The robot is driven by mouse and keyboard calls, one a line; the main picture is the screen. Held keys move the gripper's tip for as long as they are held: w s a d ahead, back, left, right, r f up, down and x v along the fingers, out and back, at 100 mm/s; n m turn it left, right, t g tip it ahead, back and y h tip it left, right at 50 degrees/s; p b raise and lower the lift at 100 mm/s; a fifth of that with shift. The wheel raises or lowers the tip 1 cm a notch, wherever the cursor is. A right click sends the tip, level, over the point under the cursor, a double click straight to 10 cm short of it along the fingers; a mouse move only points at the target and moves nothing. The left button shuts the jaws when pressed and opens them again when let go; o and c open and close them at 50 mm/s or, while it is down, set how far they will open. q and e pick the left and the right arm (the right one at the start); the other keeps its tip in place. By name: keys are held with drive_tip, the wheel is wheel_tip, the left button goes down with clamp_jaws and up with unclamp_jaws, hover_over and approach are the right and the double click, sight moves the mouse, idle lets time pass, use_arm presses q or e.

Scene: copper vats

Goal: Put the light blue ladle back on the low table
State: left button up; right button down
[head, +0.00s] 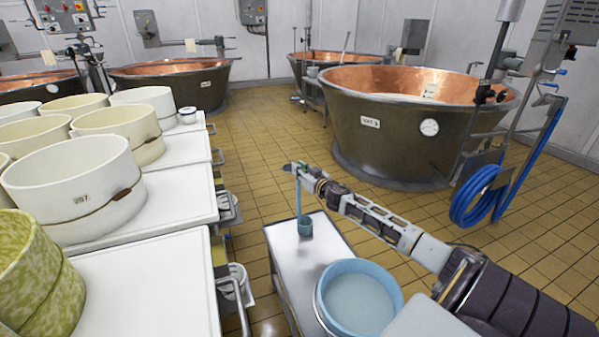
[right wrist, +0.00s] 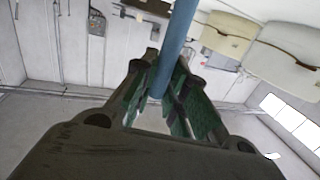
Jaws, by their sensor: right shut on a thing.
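The light blue ladle (head: 305,226) hangs upright, cup down, over the far end of the low metal table (head: 283,262). Its cup is at or just above the table top; I cannot tell whether it touches. My right gripper (head: 294,170) is shut on the upper part of the ladle's handle. In the right wrist view the blue handle (right wrist: 172,50) runs between the green-padded fingers (right wrist: 163,92). My left gripper is not in view.
A light blue tub (head: 325,305) of pale liquid stands on the near end of the low table. White tables (head: 150,285) with cheese moulds (head: 75,185) stand at left. A copper vat (head: 385,135) and a blue hose (head: 475,200) are beyond, to the right.

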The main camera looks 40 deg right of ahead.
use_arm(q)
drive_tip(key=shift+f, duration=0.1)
use_arm(e)
drive_tip(key=c, duration=1.5)
unclamp_jaws()
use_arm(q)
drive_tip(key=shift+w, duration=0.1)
use_arm(e)
drive_tip(key=shift+o, duration=0.3)
drive_tip(key=shift+r, duration=0.1)
drive_tip(key=shift+s, duration=0.1)
